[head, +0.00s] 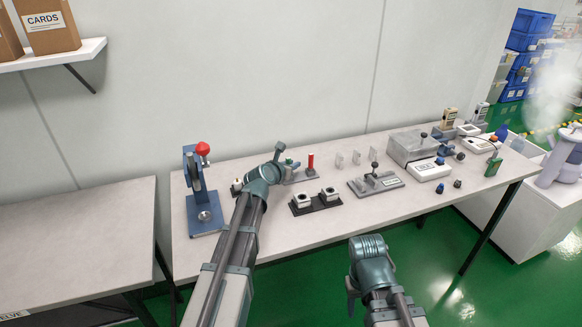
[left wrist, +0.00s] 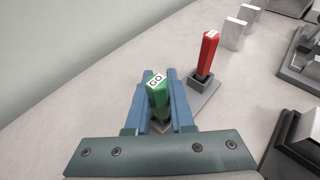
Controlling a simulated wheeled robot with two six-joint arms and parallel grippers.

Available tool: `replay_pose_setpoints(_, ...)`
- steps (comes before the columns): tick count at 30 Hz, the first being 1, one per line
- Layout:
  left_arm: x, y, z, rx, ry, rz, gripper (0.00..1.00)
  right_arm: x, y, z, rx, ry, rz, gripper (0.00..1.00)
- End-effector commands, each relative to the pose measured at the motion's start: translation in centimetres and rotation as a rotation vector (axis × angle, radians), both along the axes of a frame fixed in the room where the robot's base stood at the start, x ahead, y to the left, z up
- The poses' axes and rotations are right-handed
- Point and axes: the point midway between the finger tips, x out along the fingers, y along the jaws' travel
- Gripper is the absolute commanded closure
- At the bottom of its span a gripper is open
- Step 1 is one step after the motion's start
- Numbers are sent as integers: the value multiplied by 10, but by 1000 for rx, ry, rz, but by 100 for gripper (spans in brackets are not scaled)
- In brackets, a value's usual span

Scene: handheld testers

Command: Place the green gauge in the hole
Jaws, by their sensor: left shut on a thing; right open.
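The green gauge (left wrist: 158,100), with a white GO label on top, is held upright between the blue fingers of my left gripper (left wrist: 160,98). In the head view the gauge (head: 289,161) is a small green patch beside my left gripper (head: 280,156). A grey stand (left wrist: 205,103) lies under and beside it, with a red gauge (left wrist: 207,55) upright at its far end. The gauge's lower end and the stand below it are hidden, so I cannot tell whether it sits in a hole. My right gripper (head: 368,247) is open, in front of the table.
Two white blocks (head: 303,198) with dark openings sit on a black tray (head: 317,207). A blue press (head: 204,214) with a red knob stands left. A grey clamp fixture (head: 376,184) and several white tabs (head: 356,157) are to the right.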

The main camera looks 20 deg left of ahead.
Motion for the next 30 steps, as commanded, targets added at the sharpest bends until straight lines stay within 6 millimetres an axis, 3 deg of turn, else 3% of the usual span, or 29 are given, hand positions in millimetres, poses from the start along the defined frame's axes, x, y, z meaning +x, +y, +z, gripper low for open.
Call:
replay_pose_setpoints(4, 0, 0, -5, 0, 0, 0, 100, 0, 0, -5, 0, 0, 0, 50)
replay_pose_setpoints(5, 0, 0, -4, 0, 0, 0, 76, 0, 0, -3, 0, 0, 0, 50)
replay_pose_setpoints(9, 0, 0, -3, 0, 0, 0, 50, 0, 0, -3, 0, 0, 0, 50)
replay_pose_setpoints(21, -3, 1, 3, 0, 0, 0, 49, 0, 0, 4, 0, 0, 0, 50)
replay_pose_setpoints(30, -59, 11, 27, 1, 1, 1, 49, 0, 0, 28, 0, 0, 0, 50)
